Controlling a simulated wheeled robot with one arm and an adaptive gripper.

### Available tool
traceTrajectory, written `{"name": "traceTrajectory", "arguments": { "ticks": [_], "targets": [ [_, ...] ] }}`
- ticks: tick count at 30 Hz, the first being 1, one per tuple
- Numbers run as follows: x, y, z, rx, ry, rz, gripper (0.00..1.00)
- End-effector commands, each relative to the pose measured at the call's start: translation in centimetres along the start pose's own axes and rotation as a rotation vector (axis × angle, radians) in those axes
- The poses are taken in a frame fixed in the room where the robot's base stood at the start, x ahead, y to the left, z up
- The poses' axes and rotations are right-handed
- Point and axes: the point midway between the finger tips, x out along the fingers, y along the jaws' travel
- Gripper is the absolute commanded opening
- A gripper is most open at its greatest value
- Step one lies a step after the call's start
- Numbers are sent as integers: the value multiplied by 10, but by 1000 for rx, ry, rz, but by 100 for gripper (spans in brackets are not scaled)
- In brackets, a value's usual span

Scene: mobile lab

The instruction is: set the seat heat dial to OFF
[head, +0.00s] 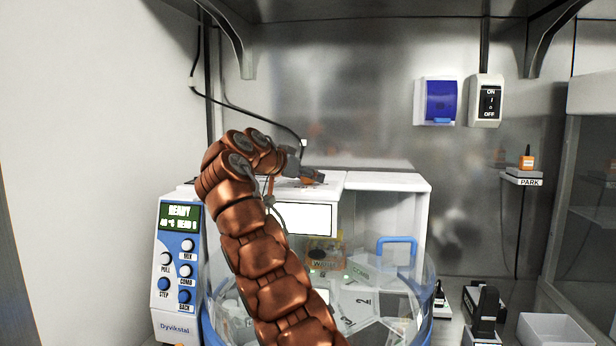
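My gripper (312,176) is at the end of the copper-coloured arm, low over the top of a white lab machine (385,182). A small orange part (308,183) shows just under the fingertips; it may be the dial, but its markings and pointer are too small or hidden. I cannot tell whether the fingers touch it or grip it. No readable "seat heat" label shows. My arm hides part of the machine's top and front.
A control panel (176,262) with a READY display and several knobs stands at left. A clear round tub (418,290) is in front of the machine. An ON/OFF switch (488,101) and a blue-fronted box (437,101) are on the wall. A PARK shelf (522,178) and white tray (553,330) are at right.

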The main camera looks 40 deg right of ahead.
Motion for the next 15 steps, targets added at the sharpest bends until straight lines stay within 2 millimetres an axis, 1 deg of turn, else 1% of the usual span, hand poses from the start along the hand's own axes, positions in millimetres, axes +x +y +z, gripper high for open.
{"name": "traceTrajectory", "arguments": {
  "ticks": [1, 12, 14, 15],
  "targets": [
    [0, 0, 0, 0, 0, 0, 50],
    [0, 0, 0, 0, 0, 0, 12],
    [0, 0, 0, 0, 0, 0, 5],
    [0, 0, 0, 0, 0, 0, 5]
  ]
}}
